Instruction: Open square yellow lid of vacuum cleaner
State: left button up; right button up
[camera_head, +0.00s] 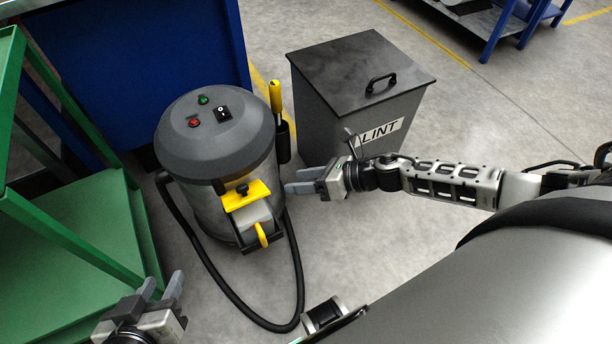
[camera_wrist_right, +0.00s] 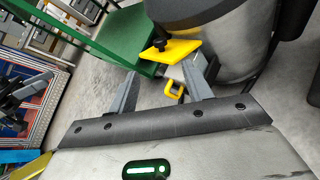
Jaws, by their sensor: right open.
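The vacuum cleaner (camera_head: 215,135) is a grey drum with a dark top. Its square yellow lid (camera_head: 248,196) with a black knob (camera_head: 242,188) lies on a box on the drum's front side and looks closed. A yellow lever (camera_head: 262,234) sits below it. My right gripper (camera_head: 294,181) is open and empty, just right of the lid and apart from it. In the right wrist view the lid (camera_wrist_right: 172,50) and knob (camera_wrist_right: 158,44) show beyond the open fingers (camera_wrist_right: 160,72). My left gripper (camera_head: 160,287) is open and empty at the lower left, away from the vacuum.
A grey LINT bin (camera_head: 350,95) with a black handle stands behind my right forearm. A green cart (camera_head: 95,225) is on the left, a blue cabinet (camera_head: 150,50) behind. A black hose (camera_head: 297,270) loops over the floor before the vacuum. A yellow-handled tool (camera_head: 275,97) stands at the drum's right side.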

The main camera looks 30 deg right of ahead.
jog(key=shift+s+d+r, duration=0.2)
jog(key=shift+s+d, duration=0.05)
jog(key=shift+d, duration=0.05)
